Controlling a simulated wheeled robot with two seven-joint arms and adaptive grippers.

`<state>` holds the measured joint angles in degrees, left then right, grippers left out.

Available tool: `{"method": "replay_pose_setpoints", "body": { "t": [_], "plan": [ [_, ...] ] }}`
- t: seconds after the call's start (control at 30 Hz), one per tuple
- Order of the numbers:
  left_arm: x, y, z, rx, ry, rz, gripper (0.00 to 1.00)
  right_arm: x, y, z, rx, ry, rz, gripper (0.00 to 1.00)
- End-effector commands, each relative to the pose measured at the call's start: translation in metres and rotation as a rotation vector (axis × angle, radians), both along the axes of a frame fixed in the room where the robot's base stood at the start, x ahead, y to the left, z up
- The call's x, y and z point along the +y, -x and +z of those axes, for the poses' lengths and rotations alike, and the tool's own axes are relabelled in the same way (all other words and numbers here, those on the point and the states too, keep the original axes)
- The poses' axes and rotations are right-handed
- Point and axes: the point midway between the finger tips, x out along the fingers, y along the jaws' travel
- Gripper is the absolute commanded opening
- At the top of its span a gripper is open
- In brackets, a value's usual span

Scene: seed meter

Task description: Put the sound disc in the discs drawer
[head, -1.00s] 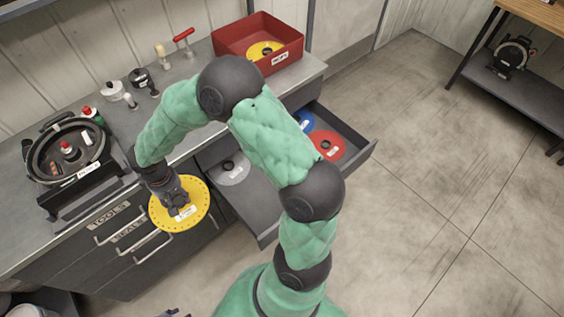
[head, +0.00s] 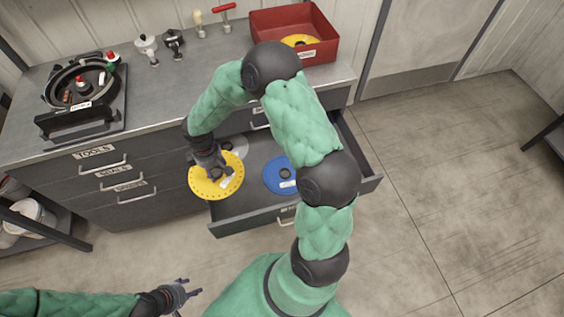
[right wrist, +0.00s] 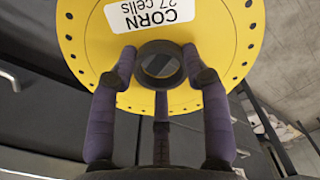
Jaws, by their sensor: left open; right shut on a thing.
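The yellow disc (head: 205,188) is held by my right gripper (head: 213,170), which is shut on its dark hub. In the right wrist view the disc (right wrist: 222,30) carries a white label reading CORN, 27 cells, and the gripper's fingers (right wrist: 160,66) close around the hub. The open discs drawer (head: 248,221) holds a blue disc (head: 277,175) and a grey disc (head: 239,146). The held disc overlaps the drawer's left end in the head view; its height above it is unclear. My left gripper (head: 190,292) is open and empty, low over the floor.
A red bin (head: 328,54) with another yellow disc (head: 299,40) stands at the counter's right end. The round meter housing (head: 78,85) sits at left, with small tools behind. Closed drawers (head: 125,178) lie left of the open one. My right arm hides part of the drawer.

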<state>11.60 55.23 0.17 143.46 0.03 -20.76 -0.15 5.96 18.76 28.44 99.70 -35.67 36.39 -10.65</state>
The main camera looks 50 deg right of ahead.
Motion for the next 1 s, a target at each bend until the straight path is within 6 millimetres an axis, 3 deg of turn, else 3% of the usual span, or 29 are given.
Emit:
{"method": "replay_pose_setpoints", "body": {
  "t": [0.03, 0.2, 0.5, 0.77, 1.0],
  "plan": [
    [0.000, -0.001, -0.010, -0.002, 0.000, 0.001, 0.50, -0.008, -0.001, -0.019, 0.003, 0.000, 0.084, 0.11],
    [0.000, -0.001, -0.027, -0.003, -0.001, 0.001, 0.50, -0.032, -0.003, -0.061, 0.004, -0.002, 0.393, 0.11],
    [0.000, -0.001, -0.043, -0.002, 0.000, 0.001, 0.50, -0.058, -0.003, -0.106, 0.001, -0.003, 0.756, 0.11],
    [0.000, -0.001, -0.046, -0.002, 0.000, 0.001, 0.50, -0.062, -0.003, -0.114, 0.000, -0.004, 0.816, 0.11],
    [0.000, -0.001, -0.061, -0.002, 0.000, 0.001, 0.50, -0.061, -0.002, -0.149, 0.002, -0.006, 0.814, 0.11]
  ]
}}
